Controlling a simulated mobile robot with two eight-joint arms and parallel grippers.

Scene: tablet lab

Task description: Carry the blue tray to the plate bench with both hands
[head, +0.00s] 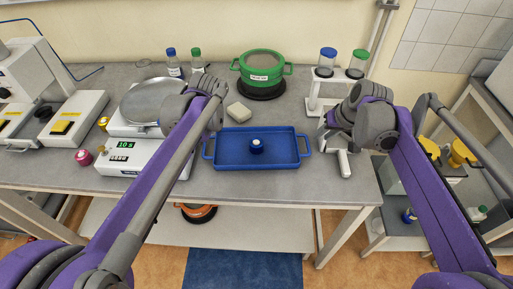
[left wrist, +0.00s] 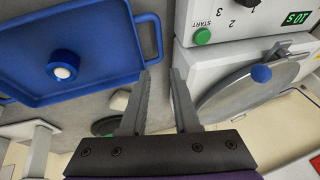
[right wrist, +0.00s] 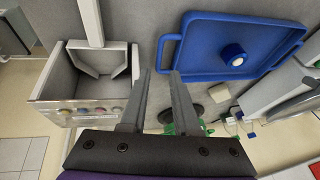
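The blue tray (head: 230,160) lies flat on the grey bench with a handle at each end, and a small dark blue object with a pale top (head: 257,146) stands in it. In the left wrist view my left gripper (left wrist: 162,72) is open and empty, its fingertips close to one tray handle (left wrist: 155,30). In the right wrist view my right gripper (right wrist: 160,72) is open and empty, its fingertips close to the other handle (right wrist: 162,45). In the head view the wrists partly hide the fingers. I cannot tell which surface is the plate bench.
White instruments (head: 130,160) stand left of the tray. A green lidded pot (head: 262,70) and a beige block (head: 239,112) are behind it. A white scoop-like piece (head: 345,163) and a bottle stand (head: 318,100) are at the right. Another shelved bench stands at the far right.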

